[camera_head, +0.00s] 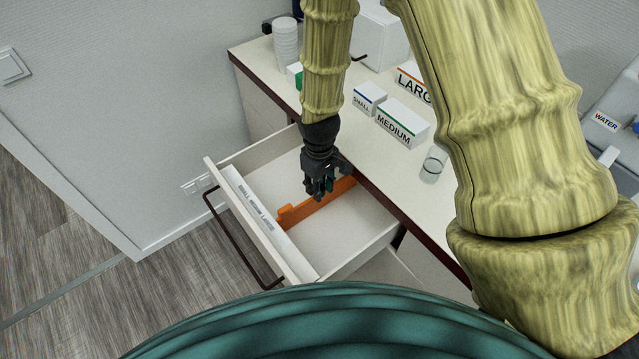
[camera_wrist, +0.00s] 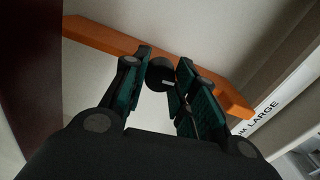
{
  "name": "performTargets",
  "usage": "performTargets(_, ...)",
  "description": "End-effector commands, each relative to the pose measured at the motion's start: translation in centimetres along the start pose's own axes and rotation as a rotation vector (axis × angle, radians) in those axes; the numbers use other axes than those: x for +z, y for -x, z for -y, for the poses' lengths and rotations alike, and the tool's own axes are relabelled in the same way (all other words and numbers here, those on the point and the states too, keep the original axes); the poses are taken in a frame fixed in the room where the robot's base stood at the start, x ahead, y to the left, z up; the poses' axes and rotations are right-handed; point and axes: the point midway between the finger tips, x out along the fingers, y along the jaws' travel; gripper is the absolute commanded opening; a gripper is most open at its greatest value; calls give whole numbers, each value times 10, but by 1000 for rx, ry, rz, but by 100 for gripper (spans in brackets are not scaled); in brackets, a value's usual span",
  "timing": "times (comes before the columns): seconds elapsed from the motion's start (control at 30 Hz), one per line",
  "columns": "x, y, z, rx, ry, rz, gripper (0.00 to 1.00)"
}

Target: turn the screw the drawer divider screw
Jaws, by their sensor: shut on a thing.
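The orange drawer divider (camera_head: 309,207) stands across the inside of the open drawer (camera_head: 348,243). In the wrist view the divider (camera_wrist: 100,38) runs from the upper left to the right. A round dark screw knob (camera_wrist: 160,74) sits at the divider, between my fingertips. My gripper (camera_head: 320,190) reaches down into the drawer from above, and in the wrist view my gripper (camera_wrist: 163,80) is shut on the knob. In the head view the knob is hidden by my gripper.
A white strip labelled with sizes (camera_head: 250,208) lies along the drawer front. On the counter stand a MEDIUM box (camera_head: 402,122), a SMALL box (camera_head: 369,97), a LARGE box (camera_head: 412,82) and a clear glass (camera_head: 433,164). The drawer handle (camera_head: 240,245) juts out over open floor.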

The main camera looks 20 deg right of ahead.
Motion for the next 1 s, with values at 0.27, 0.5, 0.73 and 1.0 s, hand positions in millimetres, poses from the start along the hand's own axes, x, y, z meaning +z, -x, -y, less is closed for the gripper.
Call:
performTargets(0.27, 0, 0, 0, 0, -103, 1, 4)
performTargets(0.5, 0, 0, 0, 0, -132, 0, 4)
performTargets(0.73, 0, 0, 0, 0, -133, 1, 4)
performTargets(1.0, 0, 0, 0, 0, -132, 0, 51)
